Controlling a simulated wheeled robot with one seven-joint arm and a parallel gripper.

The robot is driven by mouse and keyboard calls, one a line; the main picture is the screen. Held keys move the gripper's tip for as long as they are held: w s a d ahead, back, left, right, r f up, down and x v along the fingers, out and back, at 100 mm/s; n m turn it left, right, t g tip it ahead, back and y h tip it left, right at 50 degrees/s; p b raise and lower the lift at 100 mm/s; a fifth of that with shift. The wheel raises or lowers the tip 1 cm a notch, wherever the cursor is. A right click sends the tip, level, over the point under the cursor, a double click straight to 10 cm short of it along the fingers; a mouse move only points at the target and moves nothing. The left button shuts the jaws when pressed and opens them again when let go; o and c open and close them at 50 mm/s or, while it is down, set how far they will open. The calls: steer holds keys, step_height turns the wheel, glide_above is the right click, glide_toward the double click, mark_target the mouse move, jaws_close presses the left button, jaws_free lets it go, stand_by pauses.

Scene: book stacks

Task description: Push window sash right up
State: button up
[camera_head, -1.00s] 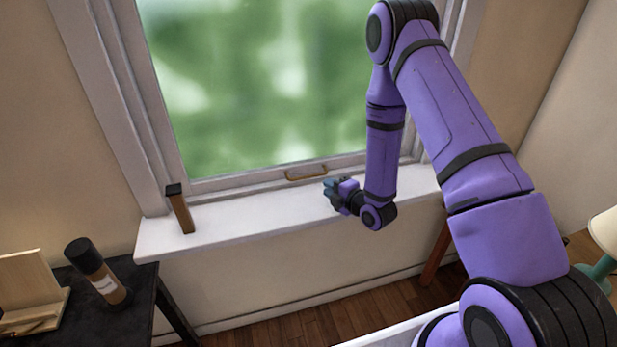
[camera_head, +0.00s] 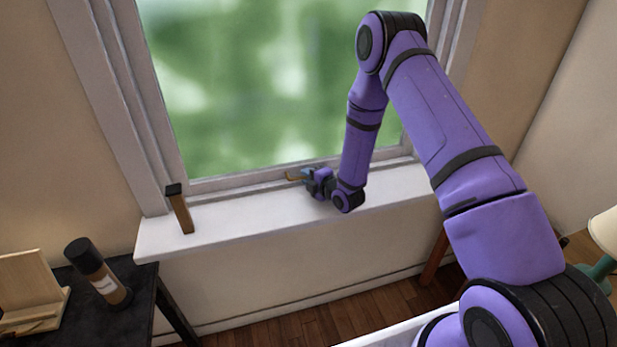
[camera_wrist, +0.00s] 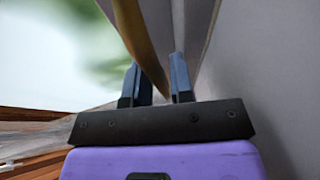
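The window sash (camera_head: 240,181) is down, its bottom rail just above the white sill. A brass pull handle (camera_head: 293,177) sits on this rail, its right part hidden behind my gripper (camera_head: 311,179) in the head view. In the wrist view, the handle (camera_wrist: 140,35) curves down between the two dark blue fingers of my gripper (camera_wrist: 158,68). The fingers stand apart on either side of the handle, with a narrow gap visible. I cannot tell whether either finger touches it.
A wooden block with a black top (camera_head: 180,210) stands on the sill (camera_head: 240,222), left of my gripper. A dark table (camera_head: 140,285) at lower left holds a brown bottle (camera_head: 98,272) and a wooden stand (camera_head: 28,290). A lamp (camera_head: 605,235) is at far right.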

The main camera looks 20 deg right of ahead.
jaws_close()
glide_toward(296, 99)
steer(key=x, duration=0.4)
steer(key=shift+w+a, duration=0.1)
steer(key=shift+w, duration=0.1)
jaws_free()
